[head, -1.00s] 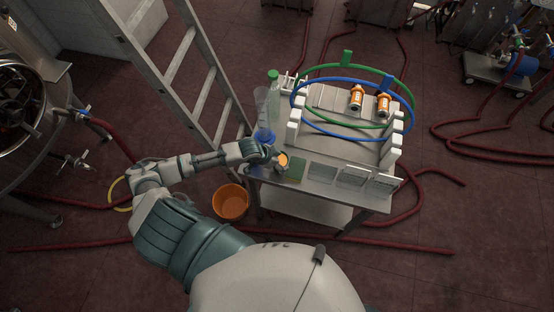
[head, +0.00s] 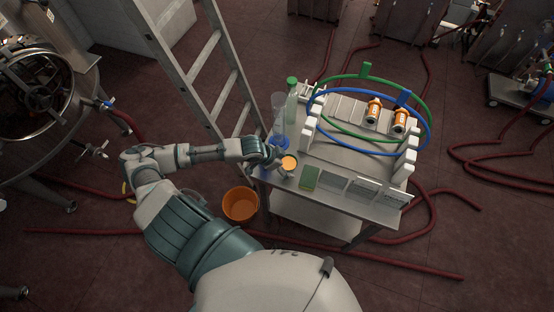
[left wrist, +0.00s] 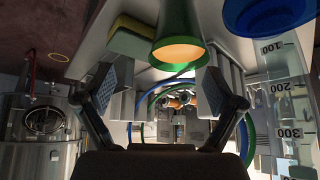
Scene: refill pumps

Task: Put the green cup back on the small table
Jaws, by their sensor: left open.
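The green cup (left wrist: 178,28), with orange inside its rim, stands upright on the small metal table (head: 345,150). In the head view the cup (head: 289,163) is at the table's near left corner, its orange top showing. My left gripper (head: 277,160) is just left of the cup, low over the table edge. In the left wrist view, which is upside down, the left gripper (left wrist: 163,85) is open, fingers spread apart. The cup is ahead of the gap between them, and nothing is held. My right gripper is out of view.
A clear graduated cylinder with a blue base (head: 279,115) stands close behind the gripper, near a green-capped bottle (head: 292,100). A green sponge (head: 309,178) lies right of the cup. An orange bucket (head: 240,204) is on the floor. A ladder (head: 215,70) stands left.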

